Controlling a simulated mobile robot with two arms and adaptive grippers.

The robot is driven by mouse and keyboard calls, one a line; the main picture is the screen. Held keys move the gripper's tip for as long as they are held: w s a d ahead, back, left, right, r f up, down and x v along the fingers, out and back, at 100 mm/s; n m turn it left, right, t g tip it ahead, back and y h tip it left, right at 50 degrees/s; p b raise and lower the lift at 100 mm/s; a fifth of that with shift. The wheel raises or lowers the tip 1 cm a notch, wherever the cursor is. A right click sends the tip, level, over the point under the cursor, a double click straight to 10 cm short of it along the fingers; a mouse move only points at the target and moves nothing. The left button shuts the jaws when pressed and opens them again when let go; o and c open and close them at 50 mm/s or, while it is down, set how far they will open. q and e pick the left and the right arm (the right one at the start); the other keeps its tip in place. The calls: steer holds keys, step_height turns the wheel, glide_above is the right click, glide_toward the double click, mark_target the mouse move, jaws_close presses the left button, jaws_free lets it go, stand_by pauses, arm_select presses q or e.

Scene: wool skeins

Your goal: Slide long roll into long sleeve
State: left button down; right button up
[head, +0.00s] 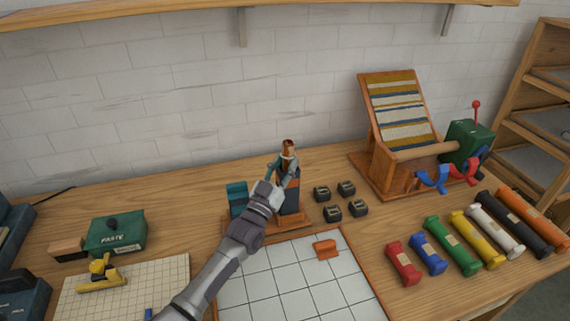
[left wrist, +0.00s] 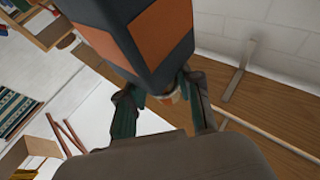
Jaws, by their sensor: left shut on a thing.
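My left gripper (head: 283,170) is shut on the long roll (head: 289,147), whose brown and pale upper end stands upright above the fingers. The dark blue long sleeve (head: 291,198) stands upright just below the gripper on a wooden base. In the left wrist view the dark sleeve with an orange panel (left wrist: 150,38) looms close and hides most of the roll. My left fingers (left wrist: 165,98) show behind it. Whether the roll's lower end is inside the sleeve I cannot tell. A shorter teal sleeve (head: 237,196) stands to the left, partly behind my arm. My right gripper is not in view.
Several small dark blocks (head: 333,213) sit right of the sleeves. A white gridded board (head: 280,285) with an orange piece (head: 325,249) lies in front. Several coloured rolls (head: 452,246) lie at right, below a wooden loom-like stand (head: 385,182). A green paste box (head: 115,234) is at left.

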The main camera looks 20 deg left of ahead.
arm_select(q)
steer(key=shift+f, duration=0.25)
steer(key=c, duration=0.7)
jaws_free()
steer(key=shift+f, duration=0.1)
steer(key=v, duration=0.7)
steer(key=shift+s, duration=0.2)
